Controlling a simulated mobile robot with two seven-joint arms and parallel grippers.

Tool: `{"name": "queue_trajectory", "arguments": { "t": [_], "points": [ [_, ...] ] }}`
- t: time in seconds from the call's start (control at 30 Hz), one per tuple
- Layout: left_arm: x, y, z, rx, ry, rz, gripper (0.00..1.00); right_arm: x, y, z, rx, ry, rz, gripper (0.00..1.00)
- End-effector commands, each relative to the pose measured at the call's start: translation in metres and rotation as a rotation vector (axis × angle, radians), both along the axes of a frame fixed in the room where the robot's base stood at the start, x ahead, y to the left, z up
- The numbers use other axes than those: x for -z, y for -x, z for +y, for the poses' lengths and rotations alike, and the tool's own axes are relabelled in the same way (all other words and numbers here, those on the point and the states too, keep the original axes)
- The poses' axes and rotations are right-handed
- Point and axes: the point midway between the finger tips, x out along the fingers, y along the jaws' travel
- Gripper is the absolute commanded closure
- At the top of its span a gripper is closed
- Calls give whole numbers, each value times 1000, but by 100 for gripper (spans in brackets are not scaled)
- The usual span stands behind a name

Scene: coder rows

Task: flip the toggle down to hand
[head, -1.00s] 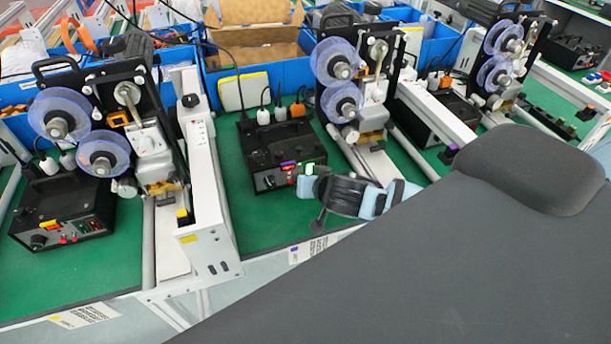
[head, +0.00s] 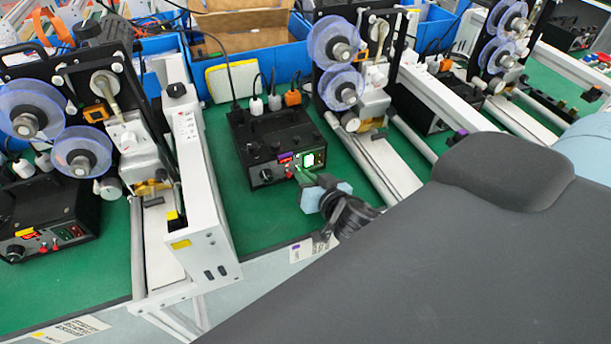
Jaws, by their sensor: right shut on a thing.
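A black control box (head: 277,142) stands on the green bench mat in the middle of the head view. Its front panel has a dark knob, a red display, a small red part and a lit greenish-white switch or display (head: 311,160) at its right end. My right gripper (head: 303,179) is at the lower right of this panel, with its tips close to the lit part. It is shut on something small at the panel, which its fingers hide. I cannot make out the toggle or its position. My left gripper is not in view.
Coder machines with clear blue reels stand left (head: 80,150) and right (head: 343,85) of the box. A white rail frame (head: 200,180) runs along its left side. Blue bins (head: 270,60) are behind. Green mat (head: 235,205) is clear in front.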

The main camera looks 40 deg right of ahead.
Motion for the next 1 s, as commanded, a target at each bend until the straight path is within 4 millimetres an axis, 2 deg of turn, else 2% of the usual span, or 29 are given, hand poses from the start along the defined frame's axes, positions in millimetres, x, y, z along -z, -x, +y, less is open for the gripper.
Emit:
{"name": "queue_trajectory", "arguments": {
  "t": [0.13, 0.17, 0.2, 0.33, 0.67, 1.0],
  "points": [
    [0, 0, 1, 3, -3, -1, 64, 2, 0, 1, 0, -1, 4, 100],
    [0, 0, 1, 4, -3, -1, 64, 2, 0, 1, 0, -2, 5, 90],
    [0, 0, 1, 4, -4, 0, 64, 2, 0, 1, 0, -2, 5, 85],
    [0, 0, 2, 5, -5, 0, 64, 1, 0, 0, -1, -2, 4, 70],
    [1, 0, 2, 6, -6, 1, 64, 0, 3, 1, -1, -2, 1, 70],
    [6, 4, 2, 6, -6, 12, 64, -11, 47, 5, -1, -4, 4, 70]
  ]
}}
